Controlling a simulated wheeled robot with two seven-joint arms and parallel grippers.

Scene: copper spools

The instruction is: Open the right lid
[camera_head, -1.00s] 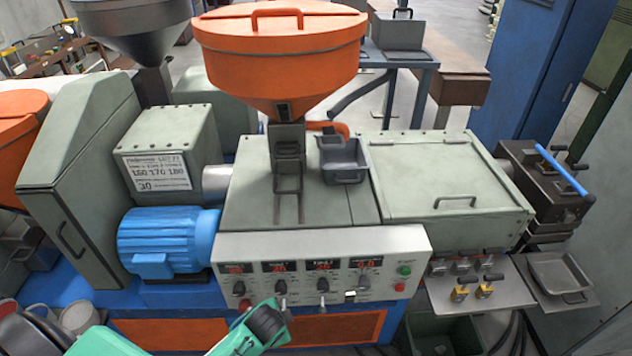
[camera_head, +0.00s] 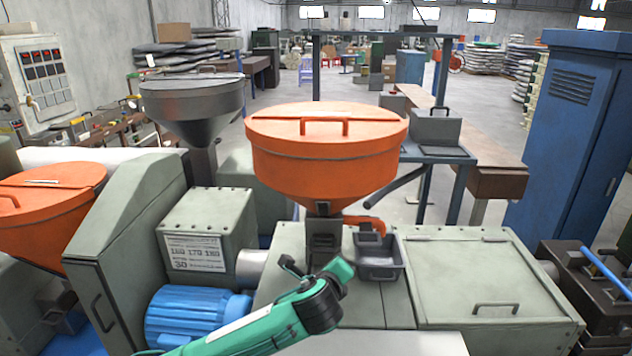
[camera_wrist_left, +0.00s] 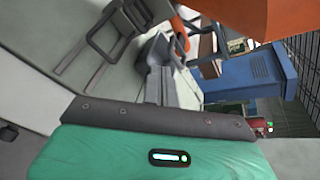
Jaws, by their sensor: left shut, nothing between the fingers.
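A flat grey-green lid (camera_head: 480,275) with a bar handle (camera_head: 496,308) lies closed on the right part of the machine top. The round orange hopper lid (camera_head: 326,125), also with a handle, is closed left of it. My left gripper (camera_head: 289,263) is on the end of the green arm, in front of and below the orange hopper (camera_head: 326,180), apart from both handles. In the left wrist view the gripper (camera_wrist_left: 160,85) is shut and empty, with the orange hopper (camera_wrist_left: 240,15) above right. My right gripper is not in view.
A grey scoop-like tray (camera_head: 378,262) sits beside the hopper's outlet. A blue motor (camera_head: 197,315) and a labelled box (camera_head: 207,230) stand on the left. A blue cabinet (camera_head: 568,140) and a dark block with a blue bar (camera_head: 602,270) are on the right.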

